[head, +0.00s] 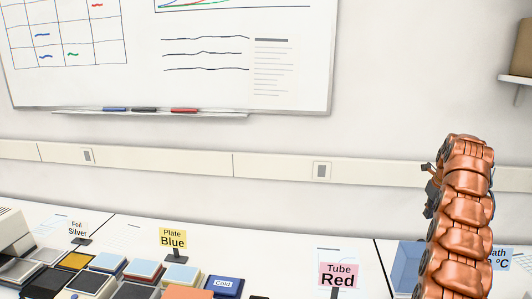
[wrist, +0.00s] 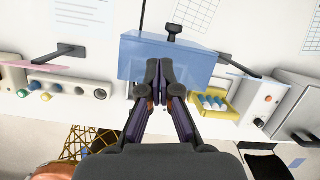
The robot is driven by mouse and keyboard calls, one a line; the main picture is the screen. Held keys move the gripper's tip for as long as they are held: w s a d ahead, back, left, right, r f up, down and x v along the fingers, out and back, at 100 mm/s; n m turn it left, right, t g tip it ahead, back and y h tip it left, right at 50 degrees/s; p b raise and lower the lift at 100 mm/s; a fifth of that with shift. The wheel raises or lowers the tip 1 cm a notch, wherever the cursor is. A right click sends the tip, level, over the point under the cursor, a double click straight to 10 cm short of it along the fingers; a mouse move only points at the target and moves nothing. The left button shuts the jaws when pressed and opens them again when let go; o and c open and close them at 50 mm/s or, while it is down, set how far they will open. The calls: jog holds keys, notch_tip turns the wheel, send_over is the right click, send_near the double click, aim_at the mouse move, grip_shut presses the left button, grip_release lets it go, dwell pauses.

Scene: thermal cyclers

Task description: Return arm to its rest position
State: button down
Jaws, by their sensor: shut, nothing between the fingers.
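My arm stands at the right of the head view as a segmented copper-coloured column. My gripper (wrist: 160,72) is in the middle of the wrist view, its two dark fingers together at the tips with nothing between them. In the head view only a small dark part of it shows at the arm's left side, partly hidden by the arm. Beyond the fingertips in the wrist view is a translucent blue box (wrist: 190,58); the fingers overlap it in the picture, and I cannot tell the gap.
The bench holds coloured blocks and plates (head: 143,270) at lower left, a "Plate Blue" sign (head: 173,239) and a "Tube Red" sign (head: 338,275). The wrist view shows a yellow rack (wrist: 212,107) with tubes and a white device (wrist: 262,100). A whiteboard (head: 200,80) hangs on the wall.

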jog(key=s+a+r+n+g+y, duration=0.1)
jog(key=s+a+r+n, duration=0.25)
jog(key=a+n, duration=0.55)
jog(key=s+a+r+n+g+y, duration=0.1)
jog(key=s+a+r+n, duration=0.25)
jog(key=a, duration=0.95)
jog(key=s+a+f+n+g, duration=0.1)
jog(key=s+a+f+n, duration=0.1)
jog(key=s+a+n, duration=1.15)
jog(key=s+a+f+n, duration=0.1)
jog(key=s+f+n, duration=0.1)
jog(key=s, duration=0.7)
jog(key=s+a+f+n+g, duration=0.1)
jog(key=s+a+f+n, duration=0.1)
jog(key=s, duration=0.7)
jog(key=s+a+f+n+g+h, duration=0.1)
jog(key=s+f+n, duration=0.3)
jog(key=s, duration=0.6)
jog(key=shift+a+f+n, duration=0.2)
jog(key=shift+a+n, duration=0.35)
jog(key=shift+n, duration=0.35)
